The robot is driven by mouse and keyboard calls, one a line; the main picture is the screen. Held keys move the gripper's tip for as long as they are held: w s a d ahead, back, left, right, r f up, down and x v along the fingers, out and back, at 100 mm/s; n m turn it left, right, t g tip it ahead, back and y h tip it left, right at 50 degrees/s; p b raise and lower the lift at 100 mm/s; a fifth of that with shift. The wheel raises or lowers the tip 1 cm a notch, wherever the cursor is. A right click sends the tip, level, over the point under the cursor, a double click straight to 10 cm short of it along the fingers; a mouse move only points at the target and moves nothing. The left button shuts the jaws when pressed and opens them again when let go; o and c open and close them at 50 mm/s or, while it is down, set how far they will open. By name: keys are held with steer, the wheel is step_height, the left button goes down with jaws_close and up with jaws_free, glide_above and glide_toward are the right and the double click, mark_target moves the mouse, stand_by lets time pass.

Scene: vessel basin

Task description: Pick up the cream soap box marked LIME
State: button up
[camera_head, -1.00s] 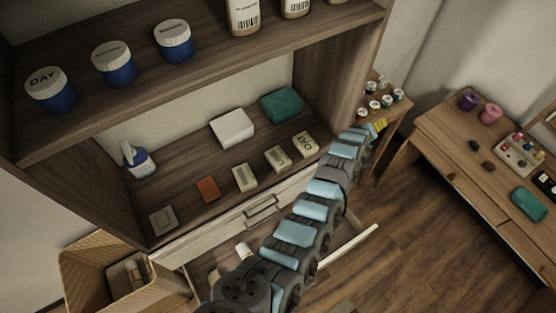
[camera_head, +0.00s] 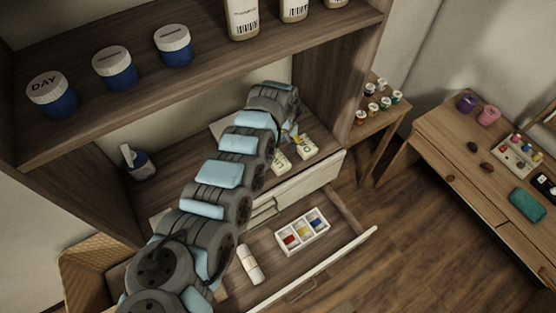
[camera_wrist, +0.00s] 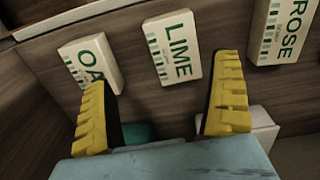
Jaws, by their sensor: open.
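The cream box marked LIME (camera_wrist: 174,48) lies on the shelf in the wrist view, above and between my fingertips. It has a striped edge and looks undamaged. In the head view, the LIME box (camera_head: 280,163) shows partly beside my arm. My gripper (camera_wrist: 162,92) is open, with two yellow ribbed fingers spread apart and nothing between them. A cream box marked OAT (camera_wrist: 90,64) lies to the left, near the left fingertip. A cream box marked ROSE (camera_wrist: 286,30) lies to the right. In the head view, my arm hides most of the gripper.
A teal item (camera_wrist: 138,132) and a white box (camera_wrist: 262,128) sit behind my fingers. The upper shelf (camera_head: 200,72) hangs over this space. An open drawer (camera_head: 340,240) below holds a tray (camera_head: 303,232) and a white bottle (camera_head: 249,264).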

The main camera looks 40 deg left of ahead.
mark_target(277, 159)
steer(key=shift+s+a, duration=0.4)
steer(key=shift+s, duration=0.2)
steer(key=shift+s+f, duration=0.1)
steer(key=shift+s, duration=0.05)
steer(key=shift+f, duration=3.6)
steer(key=c, duration=1.3)
